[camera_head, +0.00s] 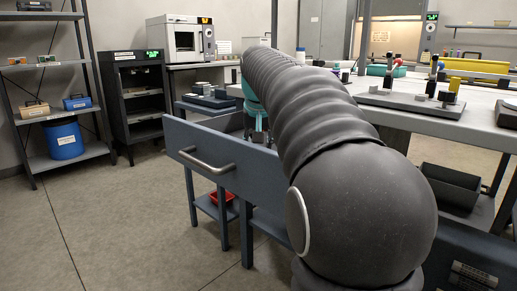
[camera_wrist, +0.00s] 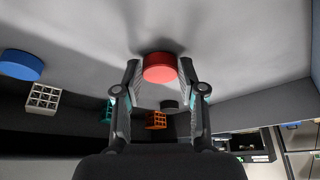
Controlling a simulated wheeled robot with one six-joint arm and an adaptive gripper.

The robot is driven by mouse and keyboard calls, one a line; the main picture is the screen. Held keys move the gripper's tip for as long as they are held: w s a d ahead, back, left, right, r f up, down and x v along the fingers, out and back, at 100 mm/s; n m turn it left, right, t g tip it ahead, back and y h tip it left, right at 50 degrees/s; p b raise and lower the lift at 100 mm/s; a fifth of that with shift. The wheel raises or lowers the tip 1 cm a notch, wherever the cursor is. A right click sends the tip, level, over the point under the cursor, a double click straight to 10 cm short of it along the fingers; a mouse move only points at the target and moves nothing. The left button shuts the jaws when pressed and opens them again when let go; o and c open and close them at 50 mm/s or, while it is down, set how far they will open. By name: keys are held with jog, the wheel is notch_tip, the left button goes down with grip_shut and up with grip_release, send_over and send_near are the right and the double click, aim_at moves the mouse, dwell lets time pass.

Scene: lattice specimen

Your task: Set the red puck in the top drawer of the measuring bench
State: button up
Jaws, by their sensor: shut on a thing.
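The red puck (camera_wrist: 160,67) is between the fingertips of my gripper (camera_wrist: 160,82) in the wrist view. The fingers are shut on its sides. It is over or on a pale grey surface with a shadow beside it; I cannot tell whether it touches. In the head view, a blue-grey drawer (camera_head: 235,172) of the measuring bench (camera_head: 440,118) is pulled open, its handle (camera_head: 205,161) facing left. The teal parts of my gripper (camera_head: 257,118) show behind the drawer front. My arm hides much of the drawer, and the puck is hidden there.
In the wrist view, a blue puck (camera_wrist: 21,65), a white lattice block (camera_wrist: 43,99), an orange lattice block (camera_wrist: 156,120) and a dark round piece (camera_wrist: 169,104) are nearby. A red bin (camera_head: 222,198) sits low under the drawer. The floor at left is clear.

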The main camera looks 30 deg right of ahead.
jog(key=o, duration=0.9)
jog(key=p+v, duration=0.3)
jog(key=v, duration=0.9)
jog(key=shift+r, duration=0.1)
